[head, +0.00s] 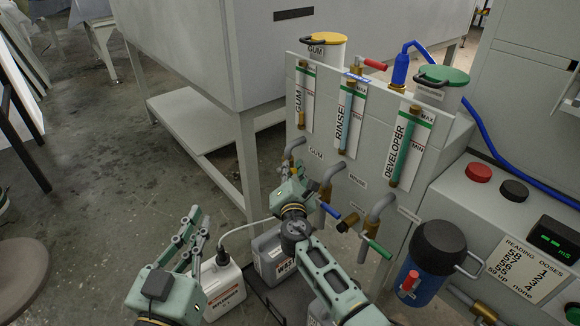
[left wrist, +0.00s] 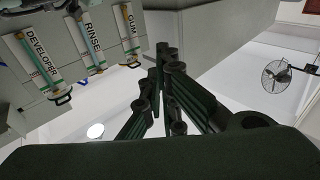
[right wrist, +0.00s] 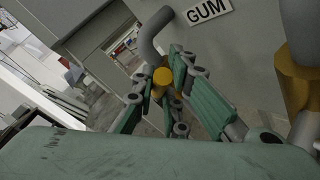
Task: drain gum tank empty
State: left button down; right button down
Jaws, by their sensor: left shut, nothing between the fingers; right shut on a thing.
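The gum tank (head: 325,52) with its yellow lid stands at the back left of the processor, with the GUM gauge (head: 303,98) below it. The level in that gauge is too small to tell. The gum drain pipe (head: 293,148) bends down from the panel; it also shows in the right wrist view (right wrist: 152,42). The fingers hide much of the valve. A grey waste jug (head: 266,262) stands below, partly behind my right arm. My left gripper (head: 192,228) is shut and empty, left of the jugs.
A white jug (head: 222,288) with a black cap and hose stands left of the waste jug. The rinse pipe (head: 329,180) with a blue handle and the developer pipe (head: 379,207) with a green handle are close on the right.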

jog(key=shift+a+r+p, duration=0.1)
jog(key=shift+r+p, duration=0.2)
jog(key=shift+p, duration=0.4)
jog(key=shift+w+n+g+p, duration=0.1)
jog(key=shift+n+g+p, duration=0.25)
jog(key=shift+p, duration=0.25)
pick_arm(q)
jog(key=s+a+f+g+y, duration=0.1)
jog(key=s+f+g, duration=0.2)
jog(key=f, duration=0.4)
jog(key=s+a+f+g+y, duration=0.1)
jog(key=s+a+f+g, duration=0.1)
jog(key=f+g, duration=0.3)
jog(key=shift+s+a+f+y, duration=0.25)
jog(key=shift+s+f+y, duration=0.2)
jog(key=shift+f, duration=0.75)
pick_arm(e)
jog(key=c, duration=1.7)
grip_release()
jog(key=shift+c, duration=0.2)
jog(key=shift+f, duration=0.1)
jog(key=s+r, duration=0.1)
jog(key=s, duration=1.1)
